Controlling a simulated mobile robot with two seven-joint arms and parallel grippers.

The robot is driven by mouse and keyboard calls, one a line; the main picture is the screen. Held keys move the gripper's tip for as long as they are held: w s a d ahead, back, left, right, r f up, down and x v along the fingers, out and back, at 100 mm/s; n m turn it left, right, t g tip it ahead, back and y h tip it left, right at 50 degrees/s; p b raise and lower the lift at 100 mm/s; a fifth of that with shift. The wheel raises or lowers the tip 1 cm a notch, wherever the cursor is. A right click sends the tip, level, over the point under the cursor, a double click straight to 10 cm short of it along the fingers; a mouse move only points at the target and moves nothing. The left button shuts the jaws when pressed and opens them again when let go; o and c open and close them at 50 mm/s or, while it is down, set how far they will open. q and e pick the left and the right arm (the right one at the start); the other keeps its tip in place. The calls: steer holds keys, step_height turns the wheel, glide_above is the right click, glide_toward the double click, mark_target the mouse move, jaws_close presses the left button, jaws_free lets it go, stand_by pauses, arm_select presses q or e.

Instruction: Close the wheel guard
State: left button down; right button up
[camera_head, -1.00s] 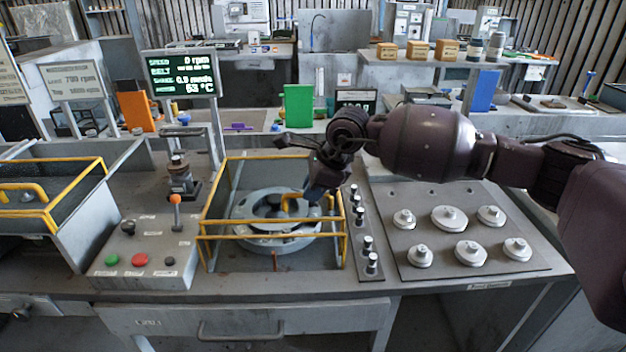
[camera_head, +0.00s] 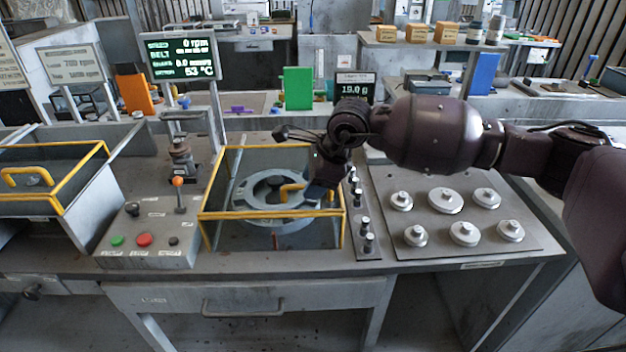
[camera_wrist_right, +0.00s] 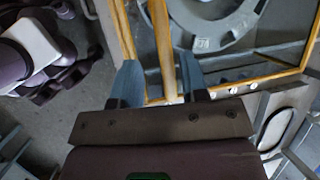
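The wheel guard (camera_head: 272,214) is a clear panel with a yellow frame, over the round grey wheel housing (camera_head: 240,196) on the bench. Its front frame shows as one nearly level yellow line along the front. A yellow handle (camera_head: 287,190) stands on it. My right gripper (camera_head: 322,185) is low at the guard's right side, beside the handle. In the right wrist view the two blue-grey fingers (camera_wrist_right: 161,82) are apart, with a yellow bar (camera_wrist_right: 162,45), apparently the handle, between them. I see no clear contact. My left gripper is not in view.
A control box (camera_head: 150,232) with buttons and an orange-tipped lever (camera_head: 179,196) stands left of the guard. A narrow strip of knobs (camera_head: 362,225) and a plate with several round discs (camera_head: 455,215) lie right. Another yellow-framed guard (camera_head: 60,150) is at far left.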

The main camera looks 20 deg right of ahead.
steer(key=shift+w, duration=0.15)
steer(key=shift+d+r, duration=0.15)
steer(key=shift+r, duration=0.1)
steer(key=v, duration=1)
